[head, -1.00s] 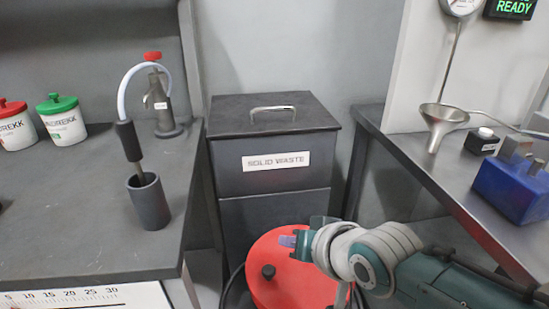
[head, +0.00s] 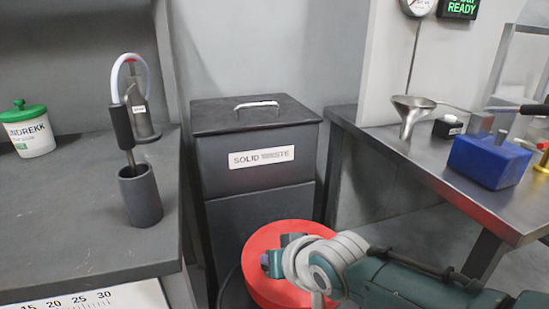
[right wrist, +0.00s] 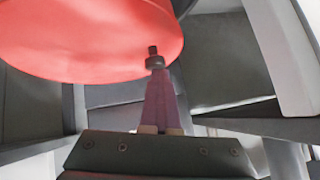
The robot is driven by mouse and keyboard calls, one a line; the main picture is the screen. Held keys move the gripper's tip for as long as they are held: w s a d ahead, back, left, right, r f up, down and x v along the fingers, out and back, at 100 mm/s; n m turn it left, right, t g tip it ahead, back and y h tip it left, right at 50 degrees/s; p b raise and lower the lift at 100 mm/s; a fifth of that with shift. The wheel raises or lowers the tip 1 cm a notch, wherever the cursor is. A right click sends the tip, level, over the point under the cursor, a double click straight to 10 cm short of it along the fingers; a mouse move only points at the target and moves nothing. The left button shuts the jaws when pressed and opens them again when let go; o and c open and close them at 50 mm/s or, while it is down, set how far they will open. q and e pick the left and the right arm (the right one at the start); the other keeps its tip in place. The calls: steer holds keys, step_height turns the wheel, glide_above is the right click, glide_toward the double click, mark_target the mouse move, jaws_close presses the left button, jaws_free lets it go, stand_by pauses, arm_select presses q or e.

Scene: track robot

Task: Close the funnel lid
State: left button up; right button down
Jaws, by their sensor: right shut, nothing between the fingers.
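A round red lid-like thing (head: 268,290) lies low in front of the waste bin in the head view. It also fills the upper left of the right wrist view (right wrist: 90,40). I cannot tell if it is the funnel lid, nor how far open it stands. My right gripper (head: 272,263) is shut and empty, over the red thing's left part in the head view. In the right wrist view its fingers (right wrist: 158,80) point at the red edge, with a small dark knob (right wrist: 153,55) at their tips. I cannot tell if they touch. My left gripper is out of view.
A grey bin (head: 255,170) labelled solid waste stands behind. The left bench (head: 75,220) holds a dark cup (head: 140,197) and a tub (head: 27,132). The right table (head: 440,180) holds a metal funnel (head: 411,115) and a blue block (head: 490,160). Both edges flank the arm.

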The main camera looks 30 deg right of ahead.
steer(key=shift+s+f, duration=0.2)
steer(key=shift+f, duration=0.15)
steer(key=shift+r, duration=0.1)
steer(key=s+a+r+n+g+p, duration=0.25)
steer(key=s+r+p, duration=0.65)
steer(key=s+r, duration=0.45)
steer(key=s+a+r+n+g+p, duration=0.1)
steer(key=s+r+n+g+p, duration=0.25)
steer(key=s+r+p, duration=0.75)
step_height(320, 180, up, 42)
steer(key=s+p, duration=0.1)
steer(key=p, duration=3.4)
steer(key=shift+f+y, duration=0.15)
steer(key=shift+y, duration=0.15)
steer(key=shift+s, duration=0.1)
